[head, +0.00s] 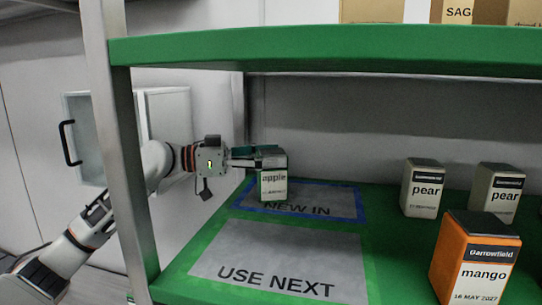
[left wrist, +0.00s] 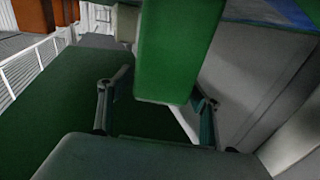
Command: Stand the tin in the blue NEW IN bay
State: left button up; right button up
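The apple tin (head: 273,186), with a white label facing me, is upright at the left part of the blue-taped NEW IN bay (head: 335,199). My left gripper (head: 268,157) reaches in from the left and is shut on the upper part of the tin. In the left wrist view the tin's green side (left wrist: 178,50) lies between the two fingers (left wrist: 160,98). I cannot tell whether the tin's base touches the shelf or hangs just above it. My right gripper is not in view.
The grey USE NEXT mat (head: 275,265) lies in front of the bay. Two pear tins (head: 421,188) (head: 495,190) and an orange mango tin (head: 472,260) stand to the right. A green upper shelf (head: 330,48) is overhead, and a metal post (head: 120,150) stands at left.

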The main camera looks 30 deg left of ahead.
pick_arm(q)
jog(key=shift+r, duration=0.15)
jog(key=b+v, duration=0.3)
jog(key=v, duration=0.9)
dwell(0.3)
